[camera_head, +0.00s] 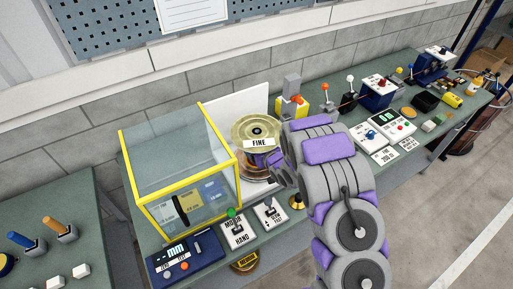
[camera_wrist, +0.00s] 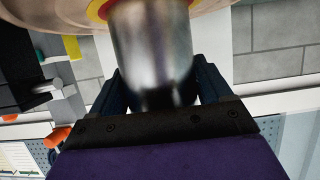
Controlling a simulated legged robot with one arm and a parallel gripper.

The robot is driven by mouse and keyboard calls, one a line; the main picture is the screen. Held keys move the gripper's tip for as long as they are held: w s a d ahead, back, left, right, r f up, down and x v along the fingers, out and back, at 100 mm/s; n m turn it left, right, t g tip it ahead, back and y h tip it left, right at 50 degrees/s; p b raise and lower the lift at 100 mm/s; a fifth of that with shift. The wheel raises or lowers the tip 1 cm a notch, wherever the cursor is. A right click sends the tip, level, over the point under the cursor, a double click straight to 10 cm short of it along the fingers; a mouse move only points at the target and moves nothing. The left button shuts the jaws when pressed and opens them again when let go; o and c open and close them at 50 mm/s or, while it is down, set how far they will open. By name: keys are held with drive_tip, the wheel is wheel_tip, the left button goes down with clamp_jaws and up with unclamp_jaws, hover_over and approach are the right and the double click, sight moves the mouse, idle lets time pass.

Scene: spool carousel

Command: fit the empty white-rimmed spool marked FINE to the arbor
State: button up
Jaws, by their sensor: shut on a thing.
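The spool marked FINE (camera_head: 257,130) shows in the head view as a round, pale olive-gold flange with a dark centre hole and a white FINE label on its near edge. My gripper (camera_head: 279,172) reaches it from the right, partly hidden by my arm. In the wrist view my gripper (camera_wrist: 155,92) is shut on a smooth, bare silver barrel (camera_wrist: 152,45), with a wide pale flange (camera_wrist: 55,12) beyond it. Copper-coloured and clear round parts (camera_head: 252,172) show below the spool. I cannot make out the arbor or whether the spool is seated.
A yellow-framed clear box (camera_head: 180,165) stands close on the left. A white panel (camera_head: 238,108) stands behind the spool. Lever boxes (camera_head: 238,229) and a blue control box (camera_head: 187,258) line the front edge. Several devices fill the bench to the right.

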drive_tip(key=o, duration=1.8)
drive_tip(key=shift+r, duration=0.1)
wheel_tip(320, 180, up, 3)
drive_tip(key=shift+f+p, duration=0.1)
drive_tip(key=shift+p, duration=0.55)
